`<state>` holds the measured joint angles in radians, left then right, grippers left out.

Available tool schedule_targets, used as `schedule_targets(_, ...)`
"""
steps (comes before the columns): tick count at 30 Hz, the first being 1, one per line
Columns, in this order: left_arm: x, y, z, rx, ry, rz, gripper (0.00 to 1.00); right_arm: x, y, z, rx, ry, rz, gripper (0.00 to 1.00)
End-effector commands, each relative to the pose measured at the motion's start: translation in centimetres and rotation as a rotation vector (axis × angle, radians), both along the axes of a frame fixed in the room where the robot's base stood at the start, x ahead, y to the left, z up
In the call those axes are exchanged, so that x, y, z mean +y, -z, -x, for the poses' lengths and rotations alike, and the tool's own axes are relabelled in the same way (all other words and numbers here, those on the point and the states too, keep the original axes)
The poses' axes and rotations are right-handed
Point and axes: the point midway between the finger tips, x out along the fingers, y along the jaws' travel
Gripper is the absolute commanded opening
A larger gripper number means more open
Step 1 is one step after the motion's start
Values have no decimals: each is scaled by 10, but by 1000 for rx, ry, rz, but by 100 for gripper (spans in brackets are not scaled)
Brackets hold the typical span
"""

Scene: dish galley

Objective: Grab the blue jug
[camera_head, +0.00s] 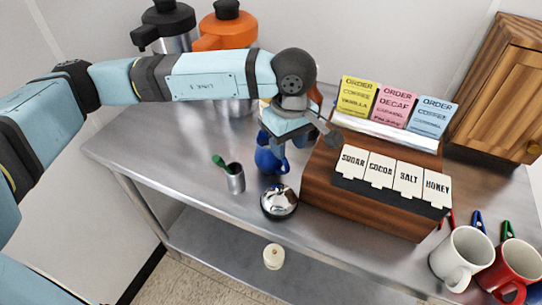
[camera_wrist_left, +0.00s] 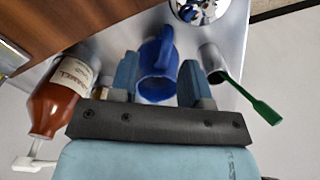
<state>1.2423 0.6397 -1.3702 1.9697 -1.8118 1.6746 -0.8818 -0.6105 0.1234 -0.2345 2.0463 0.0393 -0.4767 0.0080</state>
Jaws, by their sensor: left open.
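The blue jug (camera_head: 270,158) stands on the metal counter, partly hidden behind my left gripper in the head view. In the left wrist view the blue jug (camera_wrist_left: 157,72) lies between the two fingers, its handle pointing away from the gripper. My left gripper (camera_wrist_left: 158,80) is open, with one finger on each side of the jug. I cannot tell whether either finger touches it. In the head view the left gripper (camera_head: 288,132) is above the jug, its fingers mostly hidden. My right gripper is in neither view.
A steel cup (camera_head: 235,178) with a green spoon and a shiny domed item (camera_head: 279,202) stand near the jug. A wooden organizer (camera_head: 365,205) is close on the right. A caramel bottle (camera_wrist_left: 62,92) is beside the gripper. Mugs (camera_head: 460,255) stand at the far right.

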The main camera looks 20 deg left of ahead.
Motion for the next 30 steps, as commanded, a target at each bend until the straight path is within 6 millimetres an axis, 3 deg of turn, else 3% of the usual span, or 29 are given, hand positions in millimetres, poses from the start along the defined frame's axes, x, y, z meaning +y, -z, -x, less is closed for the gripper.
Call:
schedule_targets(5,2,14,4,3,-1,1,43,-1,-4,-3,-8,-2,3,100)
schedule_targets(12,4,48,7,2,-2,1,43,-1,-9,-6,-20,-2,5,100)
schedule_targets(19,4,52,6,1,-1,1,43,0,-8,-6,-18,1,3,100)
schedule_targets(25,4,51,6,1,-1,1,0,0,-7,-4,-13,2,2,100)
schedule_targets(30,4,51,6,-1,-1,2,0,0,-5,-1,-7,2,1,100)
